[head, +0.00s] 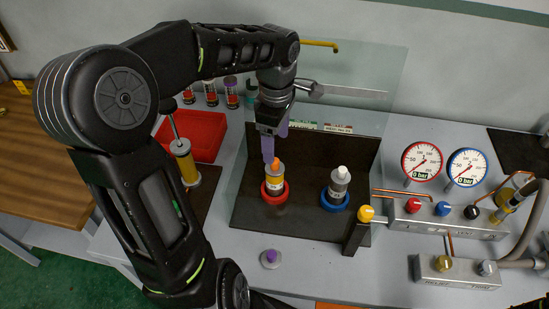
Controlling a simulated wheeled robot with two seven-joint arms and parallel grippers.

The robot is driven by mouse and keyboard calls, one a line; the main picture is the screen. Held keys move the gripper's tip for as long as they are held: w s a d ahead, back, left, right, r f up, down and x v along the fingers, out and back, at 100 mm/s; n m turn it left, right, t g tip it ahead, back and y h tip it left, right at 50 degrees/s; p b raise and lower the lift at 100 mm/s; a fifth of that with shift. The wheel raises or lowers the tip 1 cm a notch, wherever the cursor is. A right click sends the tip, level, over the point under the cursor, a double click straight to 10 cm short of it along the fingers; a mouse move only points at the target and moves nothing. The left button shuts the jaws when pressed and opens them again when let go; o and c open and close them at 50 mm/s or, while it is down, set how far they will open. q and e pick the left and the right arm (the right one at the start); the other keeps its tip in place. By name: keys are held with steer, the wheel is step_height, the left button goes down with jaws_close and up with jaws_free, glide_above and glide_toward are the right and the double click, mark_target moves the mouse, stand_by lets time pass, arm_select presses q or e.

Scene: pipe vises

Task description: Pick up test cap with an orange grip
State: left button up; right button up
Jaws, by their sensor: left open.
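The orange grip (276,163) of a test cap shows on top of an upright grey and yellow-orange cylinder (274,180). The cylinder stands in a red ring (274,193) on a dark mat. My left gripper (274,150) points down just above the orange grip, its pale purple fingers apart. One finger appears beside the grip's upper left; I cannot tell whether it touches. Part of the grip is hidden behind the finger. My right gripper is not in view.
A similar cylinder with a white top (342,172) stands in a blue ring (335,201) to the right. A purple-grip cap (271,257) lies on the bench in front. A clear screen (375,75) stands behind. Gauges (421,161) and valves are right; a red tray (205,137) is left.

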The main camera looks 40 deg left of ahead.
mark_target(275, 167)
arm_select(q)
steer(key=shift+f, duration=1.35)
step_height(275, 167, down, 5)
steer(key=b, duration=0.2)
steer(key=shift+s+a+f+b, duration=0.1)
steer(key=shift+s+b, duration=0.05)
steer(key=shift+b, duration=0.2)
steer(key=shift+c, duration=0.5)
